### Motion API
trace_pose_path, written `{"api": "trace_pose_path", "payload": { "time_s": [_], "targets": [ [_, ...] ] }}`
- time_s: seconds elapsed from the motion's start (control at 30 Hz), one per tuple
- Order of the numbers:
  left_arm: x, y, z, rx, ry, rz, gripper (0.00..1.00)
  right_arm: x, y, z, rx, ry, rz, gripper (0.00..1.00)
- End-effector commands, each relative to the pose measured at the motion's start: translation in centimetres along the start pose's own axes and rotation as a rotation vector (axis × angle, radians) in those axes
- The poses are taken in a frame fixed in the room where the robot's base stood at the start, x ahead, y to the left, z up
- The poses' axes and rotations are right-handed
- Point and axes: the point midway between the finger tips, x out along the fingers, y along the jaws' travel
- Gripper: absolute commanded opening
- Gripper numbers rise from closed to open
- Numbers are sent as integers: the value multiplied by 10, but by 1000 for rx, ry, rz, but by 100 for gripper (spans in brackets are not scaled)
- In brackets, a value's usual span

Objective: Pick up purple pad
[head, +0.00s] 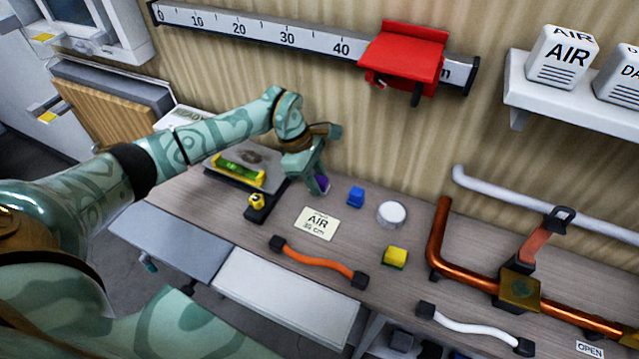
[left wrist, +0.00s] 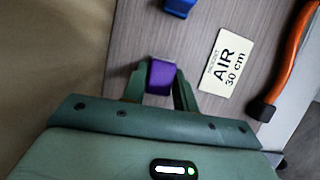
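The purple pad (head: 322,184) is a small block at the tips of my left gripper (head: 319,182), near the back of the workbench. In the left wrist view the purple pad (left wrist: 161,77) sits between the two green fingers of my left gripper (left wrist: 160,84). The fingers appear to touch both of its sides, so the gripper looks shut on it. One finger partly hides the pad in the head view. The pad is at or close to the bench surface; I cannot tell if it touches. My right gripper is not in view.
A blue block (head: 356,196), a white round disc (head: 391,214), an AIR card (head: 317,224) and a yellow block (head: 396,257) lie nearby. An orange hose (head: 318,262) lies in front. A copper pipe (head: 437,236) stands right. A ruler rail (head: 262,27) with a red slider (head: 405,57) hangs behind.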

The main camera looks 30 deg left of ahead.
Motion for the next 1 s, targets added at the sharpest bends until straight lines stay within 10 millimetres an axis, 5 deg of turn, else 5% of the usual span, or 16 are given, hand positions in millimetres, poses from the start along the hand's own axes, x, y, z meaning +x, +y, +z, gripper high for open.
{"api": "trace_pose_path", "payload": {
  "time_s": [0.37,0.63,0.87,1.0],
  "targets": [
    [-2,0,0,0,1,1,6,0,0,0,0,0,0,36],
    [-35,1,13,2,2,6,6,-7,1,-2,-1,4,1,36],
    [-91,-50,29,5,3,4,6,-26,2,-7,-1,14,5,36],
    [-106,-90,29,2,4,-1,6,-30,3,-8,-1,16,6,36]
  ]
}}
